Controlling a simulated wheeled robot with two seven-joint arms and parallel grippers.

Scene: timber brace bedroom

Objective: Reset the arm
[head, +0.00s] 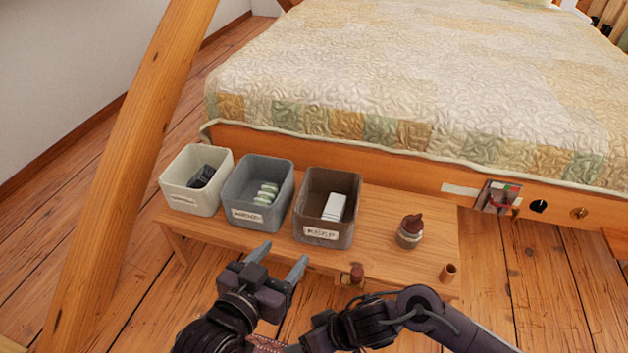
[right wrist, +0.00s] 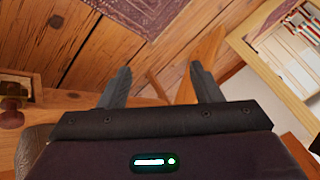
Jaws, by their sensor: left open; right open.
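My left gripper (head: 283,258) is open and empty in the head view. Its two fingers point up the picture, over the front edge of the low wooden bench (head: 385,250), below the bins. My right arm (head: 420,305) crosses the bottom of the head view from the right. My right gripper (right wrist: 160,82) shows in the right wrist view with its fingers apart and nothing between them. Beyond its fingers are wooden floorboards and part of a patterned rug (right wrist: 150,10).
A white bin (head: 175,197) holds a dark item, a grey bin (head: 240,212) pale rolls, and a brown bin (head: 315,228) a white box. A slanted timber brace (head: 130,160) stands left; a bed (head: 400,80) lies behind.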

